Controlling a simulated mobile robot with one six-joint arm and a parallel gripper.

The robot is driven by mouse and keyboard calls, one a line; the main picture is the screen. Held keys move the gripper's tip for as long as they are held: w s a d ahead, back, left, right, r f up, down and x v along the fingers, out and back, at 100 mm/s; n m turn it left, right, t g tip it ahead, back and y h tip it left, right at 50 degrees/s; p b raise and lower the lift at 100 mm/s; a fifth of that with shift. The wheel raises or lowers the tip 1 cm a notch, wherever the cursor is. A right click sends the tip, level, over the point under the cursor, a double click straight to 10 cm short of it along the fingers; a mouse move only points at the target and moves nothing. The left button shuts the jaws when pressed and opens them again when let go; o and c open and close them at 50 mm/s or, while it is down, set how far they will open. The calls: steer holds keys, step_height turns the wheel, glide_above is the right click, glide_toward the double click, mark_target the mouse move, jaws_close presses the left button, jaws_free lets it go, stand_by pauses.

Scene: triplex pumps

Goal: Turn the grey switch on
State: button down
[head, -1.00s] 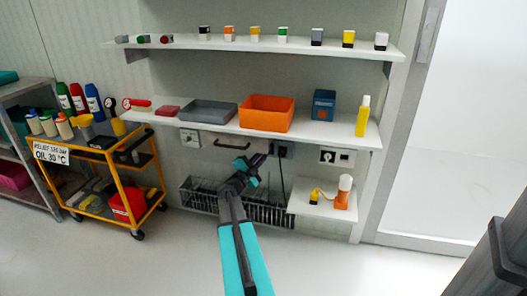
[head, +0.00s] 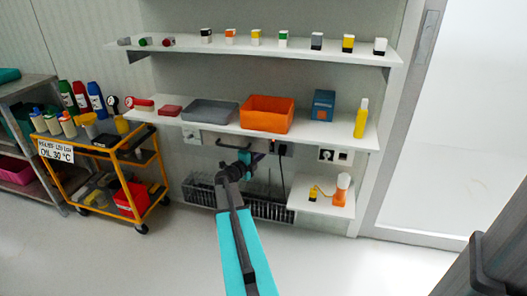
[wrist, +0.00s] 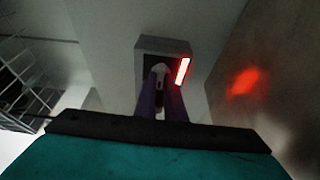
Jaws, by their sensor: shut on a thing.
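The grey switch (wrist: 160,72) is a small pale lever on a dark grey wall box (wrist: 151,43) in the wrist view. A bright red light strip (wrist: 183,71) glows on the box beside the lever. My gripper (wrist: 161,88) has its purple fingers closed around the lever, which they partly hide. In the head view my gripper (head: 261,157) reaches the dark box (head: 286,149) under the middle shelf, and the red light shows there too.
The shelf above holds an orange bin (head: 267,114), a grey tray (head: 209,111) and a blue box (head: 323,105). A small shelf (head: 322,205) at right holds an orange-and-white bottle. A yellow cart (head: 112,165) stands left.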

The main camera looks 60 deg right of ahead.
steer(key=shift+s, duration=0.1)
steer(key=c, duration=1.8)
jaws_free()
steer(key=shift+c, duration=0.2)
steer(key=w+a+p, duration=0.1)
steer(key=a+p, duration=0.1)
steer(key=a, duration=1.1)
steer(key=shift+a+p, duration=0.3)
steer(key=shift+a, duration=0.05)
steer(key=shift+w, duration=0.1)
